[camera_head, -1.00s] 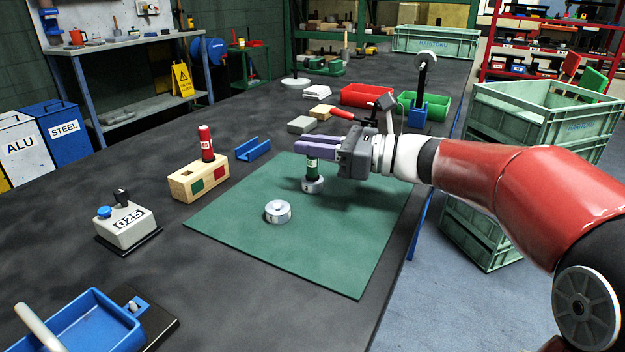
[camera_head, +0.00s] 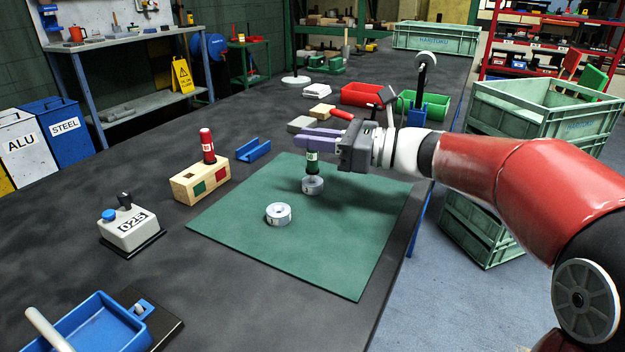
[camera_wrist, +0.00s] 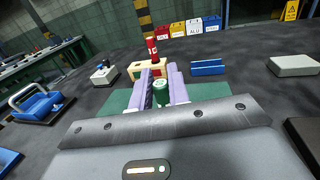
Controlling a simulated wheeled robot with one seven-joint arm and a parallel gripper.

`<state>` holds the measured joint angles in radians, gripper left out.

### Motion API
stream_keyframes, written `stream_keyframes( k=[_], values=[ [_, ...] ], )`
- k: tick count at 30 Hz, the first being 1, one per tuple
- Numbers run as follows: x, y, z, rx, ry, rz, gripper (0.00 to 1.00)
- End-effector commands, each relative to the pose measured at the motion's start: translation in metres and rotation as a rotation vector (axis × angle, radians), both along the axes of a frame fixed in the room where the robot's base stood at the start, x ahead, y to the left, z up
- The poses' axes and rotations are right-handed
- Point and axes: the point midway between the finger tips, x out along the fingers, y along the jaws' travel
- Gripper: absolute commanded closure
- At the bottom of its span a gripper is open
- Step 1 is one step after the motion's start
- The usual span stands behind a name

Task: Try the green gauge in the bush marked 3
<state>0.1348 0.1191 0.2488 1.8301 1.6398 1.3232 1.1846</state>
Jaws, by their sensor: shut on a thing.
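My gripper (camera_head: 318,139) is shut on the green gauge (camera_head: 312,157), which is upright with a white label and a dark lower part. The gauge is directly over a grey ring-shaped bush (camera_head: 313,186) on the green mat (camera_head: 340,250). I cannot tell whether its lower end is inside the bore or just above it. A second bush (camera_head: 278,214) lies nearer on the mat, apart from the gauge. The marks on both bushes are too small to read. In the wrist view the green gauge (camera_wrist: 161,84) shows between the purple fingers; the bushes are hidden.
A wooden block (camera_head: 196,186) with red and green patches holds a red gauge (camera_head: 207,145) left of the mat. Behind it is a blue cradle (camera_head: 253,151). A grey box marked 025 (camera_head: 130,230) stands at left. Red (camera_head: 362,93) and green bins are behind my gripper.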

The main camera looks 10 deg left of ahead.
Motion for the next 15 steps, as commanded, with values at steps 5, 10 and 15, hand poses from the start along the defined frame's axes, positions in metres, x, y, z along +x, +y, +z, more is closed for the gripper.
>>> stream_keyframes(
  k=[5,10,15],
  values=[
    [0.000,0.000,0.010,0.000,-0.001,0.000,0.97],
    [0.000,0.000,0.017,0.000,-0.001,0.000,0.97],
    [0.000,0.000,0.023,0.000,-0.001,0.000,0.97]
  ],
)
